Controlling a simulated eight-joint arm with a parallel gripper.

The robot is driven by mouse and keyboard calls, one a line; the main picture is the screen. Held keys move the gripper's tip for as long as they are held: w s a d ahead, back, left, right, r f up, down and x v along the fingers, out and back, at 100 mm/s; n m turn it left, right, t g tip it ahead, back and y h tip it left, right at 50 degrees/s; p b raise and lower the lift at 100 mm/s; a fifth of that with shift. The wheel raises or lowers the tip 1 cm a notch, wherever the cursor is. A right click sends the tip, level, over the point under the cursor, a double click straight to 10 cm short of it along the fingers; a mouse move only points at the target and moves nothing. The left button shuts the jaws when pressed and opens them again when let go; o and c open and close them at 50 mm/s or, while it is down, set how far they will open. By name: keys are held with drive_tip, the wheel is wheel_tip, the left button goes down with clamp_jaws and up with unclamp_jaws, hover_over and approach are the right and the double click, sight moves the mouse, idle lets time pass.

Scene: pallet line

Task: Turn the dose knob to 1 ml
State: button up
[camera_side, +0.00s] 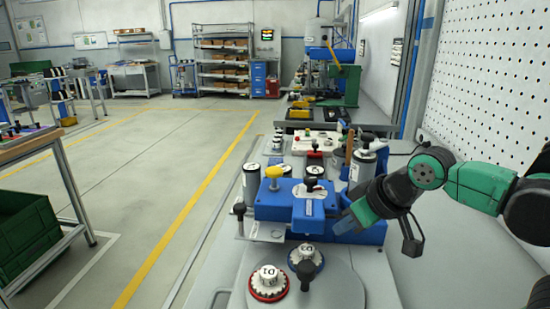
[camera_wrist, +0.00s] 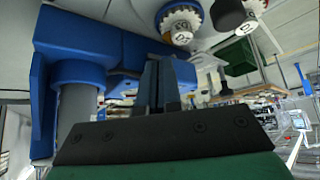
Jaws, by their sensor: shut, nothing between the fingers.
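Two white scalloped knobs stand on a round grey plate in the side view. One knob has a red base ring and a dark mark on top (camera_side: 268,282); the other has a blue base ring (camera_side: 306,257). I cannot tell which is the dose knob, and no 1 ml mark is readable. The blue-ringed knob also shows at the top of the wrist view (camera_wrist: 180,22). My gripper (camera_side: 345,223) is shut and empty, beside the blue fixture and apart from both knobs. Its fingers show close together in the wrist view (camera_wrist: 160,82).
A black-knobbed lever (camera_side: 306,272) stands close to both knobs. The blue fixture (camera_side: 285,205) with a yellow knob (camera_side: 273,172) stands behind them. A grey cylinder (camera_side: 251,182) and another at the right (camera_side: 362,168) flank it. The bench front right is clear.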

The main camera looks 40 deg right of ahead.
drive_tip(key=o, duration=0.4)
drive_tip(key=shift+c, duration=0.2)
drive_tip(key=o, duration=0.7)
drive_tip(key=shift+w+d+r+m+g, duration=0.25)
drive_tip(key=shift+w+r+m+g, duration=0.15)
drive_tip(key=shift+w+r+m, duration=0.45)
drive_tip(key=shift+c, duration=0.2)
wheel_tip(320, 180, up, 5)
drive_tip(key=m+g+h, duration=0.3)
drive_tip(key=m, duration=0.4)
hover_over(311, 179)
drive_tip(key=s+a, duration=0.2)
drive_tip(key=shift+s, duration=0.1)
drive_tip(key=shift+w+d, duration=0.1)
drive_tip(key=shift+w, duration=0.1)
drive_tip(key=shift+w+d+f, duration=0.1)
drive_tip(key=shift+w+f, duration=0.05)
drive_tip(key=shift+f, duration=0.15)
drive_tip(key=shift+x, duration=2.45)
clamp_jaws()
